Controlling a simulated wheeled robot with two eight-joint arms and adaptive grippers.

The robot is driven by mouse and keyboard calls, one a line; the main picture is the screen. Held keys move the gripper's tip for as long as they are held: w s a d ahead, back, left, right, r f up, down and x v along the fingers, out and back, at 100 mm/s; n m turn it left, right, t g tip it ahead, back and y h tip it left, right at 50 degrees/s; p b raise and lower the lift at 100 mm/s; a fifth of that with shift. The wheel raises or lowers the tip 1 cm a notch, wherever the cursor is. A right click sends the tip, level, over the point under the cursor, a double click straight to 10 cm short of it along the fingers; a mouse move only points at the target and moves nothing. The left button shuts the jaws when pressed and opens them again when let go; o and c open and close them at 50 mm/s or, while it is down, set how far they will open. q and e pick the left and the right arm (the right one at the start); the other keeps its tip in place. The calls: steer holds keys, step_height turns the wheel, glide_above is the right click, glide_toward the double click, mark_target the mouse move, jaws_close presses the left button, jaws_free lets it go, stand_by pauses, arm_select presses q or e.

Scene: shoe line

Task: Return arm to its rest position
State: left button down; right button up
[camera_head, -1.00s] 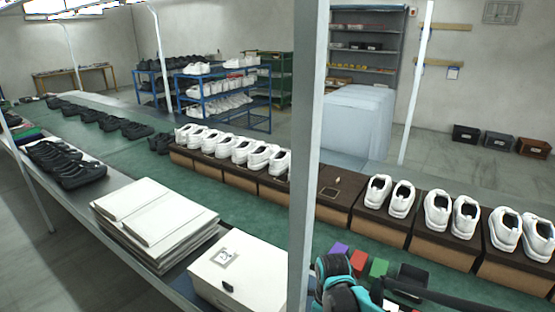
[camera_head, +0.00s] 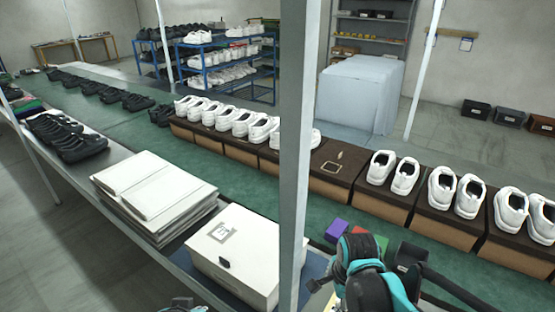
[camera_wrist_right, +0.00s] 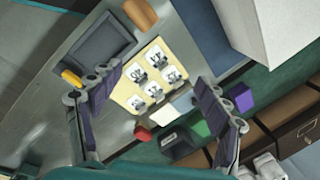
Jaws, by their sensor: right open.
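My right arm, teal and black, rises at the bottom of the head view, right of the grey post. In the right wrist view my right gripper (camera_wrist_right: 157,80) is open, its two dark-padded fingers wide apart with nothing held between them. Past the fingers lies a pale yellow sheet (camera_wrist_right: 136,97) with several small printed tags on it. A small teal and grey part shows at the bottom edge of the head view, left of the post. I cannot tell what it is; my left gripper is not seen clearly.
A grey post (camera_head: 296,150) stands before the bench. A white box (camera_head: 235,270) and a stack of white lids (camera_head: 155,190) sit left of it. White shoes (camera_head: 455,195) stand on brown boxes (camera_head: 440,225) along the green conveyor. Purple (camera_head: 337,230), red and green blocks lie near my right arm.

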steer(key=s+d+r+n+t, duration=0.3)
steer(key=s+n, duration=0.4)
steer(key=n, duration=0.9)
steer(key=shift+s+r+n+t, duration=0.2)
steer(key=shift+r+n+t, duration=0.1)
steer(key=shift+r+t, duration=0.6)
